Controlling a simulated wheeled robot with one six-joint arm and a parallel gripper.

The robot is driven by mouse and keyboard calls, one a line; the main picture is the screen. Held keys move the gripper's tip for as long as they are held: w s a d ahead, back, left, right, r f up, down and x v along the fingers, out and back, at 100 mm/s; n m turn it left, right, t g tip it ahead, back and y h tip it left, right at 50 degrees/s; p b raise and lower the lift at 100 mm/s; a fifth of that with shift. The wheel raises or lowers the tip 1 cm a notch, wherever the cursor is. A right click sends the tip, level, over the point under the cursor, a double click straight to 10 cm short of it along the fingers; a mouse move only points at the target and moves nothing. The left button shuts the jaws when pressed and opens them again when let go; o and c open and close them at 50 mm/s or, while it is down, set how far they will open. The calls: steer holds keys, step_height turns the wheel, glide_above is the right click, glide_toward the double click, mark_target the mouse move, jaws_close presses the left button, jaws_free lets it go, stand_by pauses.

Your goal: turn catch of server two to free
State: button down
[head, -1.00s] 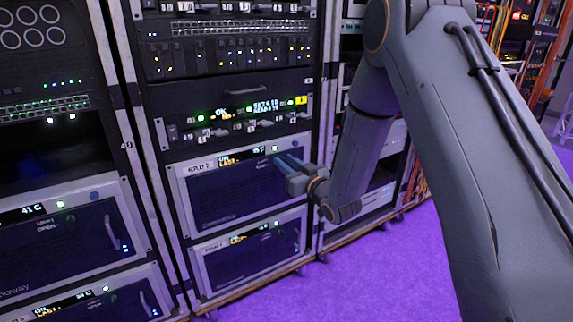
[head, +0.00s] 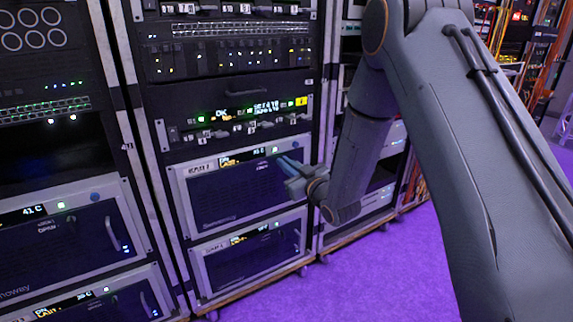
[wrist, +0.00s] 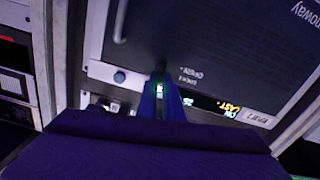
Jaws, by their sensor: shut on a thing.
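Server two (head: 235,200) is the grey-framed unit with a dark front panel in the middle rack, its label blurred. It also shows upside down in the wrist view (wrist: 225,50), with a lit display (wrist: 228,107). My gripper (head: 287,163) is at the unit's upper right, its blue fingers reaching to the top strip. In the wrist view the fingers (wrist: 159,82) are close together beside a small green light. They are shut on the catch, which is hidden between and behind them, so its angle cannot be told.
A round blue knob (wrist: 119,77) and a bar handle (wrist: 120,20) are close to the fingers. Another similar unit (head: 250,258) sits directly below. A unit with several small levers (head: 235,128) is above. Purple floor (head: 370,270) is clear at the right.

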steer(key=n, duration=0.8)
steer(key=a+f+n, duration=0.1)
steer(key=n, duration=0.3)
steer(key=shift+s+n, duration=0.3)
steer(key=shift+f+n, duration=0.2)
steer(key=shift+n, duration=1.4)
steer(key=c, duration=1.9)
jaws_free()
steer(key=shift+p+v, duration=0.35)
steer(key=shift+v, duration=3.55)
